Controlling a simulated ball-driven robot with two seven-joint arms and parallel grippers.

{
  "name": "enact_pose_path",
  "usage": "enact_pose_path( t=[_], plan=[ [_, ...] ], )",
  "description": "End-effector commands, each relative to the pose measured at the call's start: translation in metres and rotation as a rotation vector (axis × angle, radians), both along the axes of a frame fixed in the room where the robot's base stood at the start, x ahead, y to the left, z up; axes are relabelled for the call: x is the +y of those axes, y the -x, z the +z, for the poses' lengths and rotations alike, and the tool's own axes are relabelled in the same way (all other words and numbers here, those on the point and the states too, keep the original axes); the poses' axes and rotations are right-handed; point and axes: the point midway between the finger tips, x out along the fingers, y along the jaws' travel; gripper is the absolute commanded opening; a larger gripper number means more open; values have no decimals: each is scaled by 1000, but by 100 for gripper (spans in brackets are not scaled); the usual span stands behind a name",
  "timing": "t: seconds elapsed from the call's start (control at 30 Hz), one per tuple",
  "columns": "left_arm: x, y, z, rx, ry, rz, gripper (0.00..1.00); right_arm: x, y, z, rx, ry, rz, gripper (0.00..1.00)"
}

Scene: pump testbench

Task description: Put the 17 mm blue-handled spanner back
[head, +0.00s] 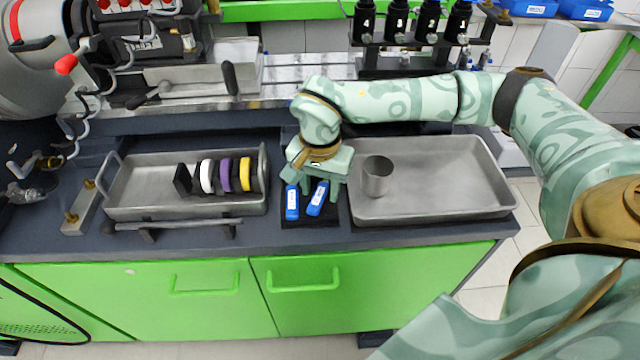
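Two blue-handled tools (318,198) (292,203) with white labels show at a small dark mat (325,219) between the two metal trays. The right one is tilted, the left one nearly straight. Their upper ends are hidden under my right gripper, and the labels are too small to read, so I cannot tell which is the 17 mm spanner. My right gripper (317,182) points down right over the handles. I cannot tell whether its fingers are apart or closed on the tilted handle. My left gripper is not in view.
A left tray (125,208) holds black, white, purple and yellow rings (225,175). A right tray (440,212) holds a metal cup (377,177) close to my gripper. A bar (180,224) lies before the left tray. Numbered black bottles (397,20) stand behind my arm.

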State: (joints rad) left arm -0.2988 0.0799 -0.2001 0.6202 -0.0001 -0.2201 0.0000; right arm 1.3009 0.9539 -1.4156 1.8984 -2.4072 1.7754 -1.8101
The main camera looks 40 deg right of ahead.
Motion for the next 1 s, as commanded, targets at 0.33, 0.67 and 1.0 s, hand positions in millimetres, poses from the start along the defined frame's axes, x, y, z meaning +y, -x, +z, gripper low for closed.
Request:
enact_pose_path(
  t=[0.33, 0.67, 1.0],
  plan=[
    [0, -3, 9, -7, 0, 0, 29, 0, -1, 30, -6, 0, 1, 43],
    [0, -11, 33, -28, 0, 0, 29, 0, 0, 108, -6, 1, 0, 43],
    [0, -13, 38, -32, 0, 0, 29, 0, 0, 129, -1, -1, 0, 43]
  ],
)
